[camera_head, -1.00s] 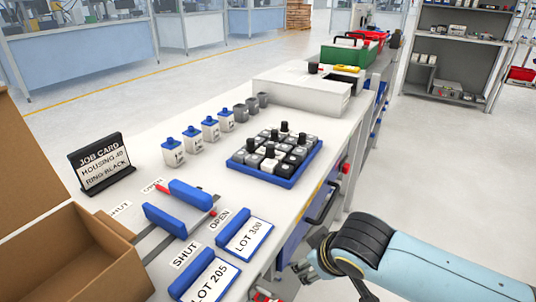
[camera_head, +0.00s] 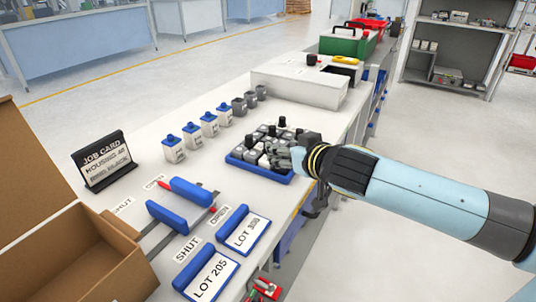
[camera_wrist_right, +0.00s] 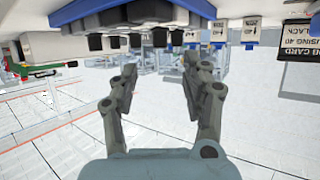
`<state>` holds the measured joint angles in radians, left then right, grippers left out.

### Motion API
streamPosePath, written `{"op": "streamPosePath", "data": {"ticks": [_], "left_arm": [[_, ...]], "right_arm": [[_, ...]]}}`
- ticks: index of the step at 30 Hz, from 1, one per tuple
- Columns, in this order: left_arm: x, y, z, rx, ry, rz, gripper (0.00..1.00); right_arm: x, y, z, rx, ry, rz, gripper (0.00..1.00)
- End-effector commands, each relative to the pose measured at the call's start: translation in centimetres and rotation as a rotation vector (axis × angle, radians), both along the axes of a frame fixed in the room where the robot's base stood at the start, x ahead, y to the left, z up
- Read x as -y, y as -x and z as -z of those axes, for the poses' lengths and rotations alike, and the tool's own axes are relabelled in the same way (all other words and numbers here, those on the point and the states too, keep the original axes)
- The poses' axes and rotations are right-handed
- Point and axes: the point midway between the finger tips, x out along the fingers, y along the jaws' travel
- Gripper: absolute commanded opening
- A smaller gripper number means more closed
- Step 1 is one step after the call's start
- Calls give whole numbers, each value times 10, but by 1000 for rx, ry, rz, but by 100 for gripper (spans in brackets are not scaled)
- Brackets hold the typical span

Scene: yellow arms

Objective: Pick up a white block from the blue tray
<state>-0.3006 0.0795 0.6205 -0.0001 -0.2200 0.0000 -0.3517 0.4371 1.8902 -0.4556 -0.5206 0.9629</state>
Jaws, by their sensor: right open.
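The blue tray (camera_head: 262,174) stands on the white bench in the head view and holds several white, grey and black blocks, some with black knobs on top. A white block (camera_head: 264,161) shows near the tray's front side. My right gripper (camera_head: 290,158) is at the tray's right front edge and hides some blocks there. In the right wrist view the gripper (camera_wrist_right: 159,66) is open with nothing between its fingers. My left gripper is not in view.
Several white bottles with blue caps (camera_head: 192,137) and grey cups (camera_head: 250,99) stand left of the tray. Blue handles (camera_head: 190,192), lot cards (camera_head: 212,276), a job card (camera_head: 103,160) and a cardboard box (camera_head: 85,250) are nearer. A white case (camera_head: 300,87) stands behind the tray.

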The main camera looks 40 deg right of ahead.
Motion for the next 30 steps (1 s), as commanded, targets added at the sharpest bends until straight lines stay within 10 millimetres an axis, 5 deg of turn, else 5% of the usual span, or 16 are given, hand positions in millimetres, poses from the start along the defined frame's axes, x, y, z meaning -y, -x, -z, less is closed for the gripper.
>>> {"op": "streamPosePath", "data": {"ticks": [16, 25, 30], "left_arm": [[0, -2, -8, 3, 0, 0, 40], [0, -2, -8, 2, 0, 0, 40], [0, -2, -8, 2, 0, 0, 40]], "right_arm": [[18, -61, 23, -3, -2, 3, 48], [19, -65, 27, -3, 0, 1, 48], [19, -65, 26, -3, 0, 1, 25]]}}
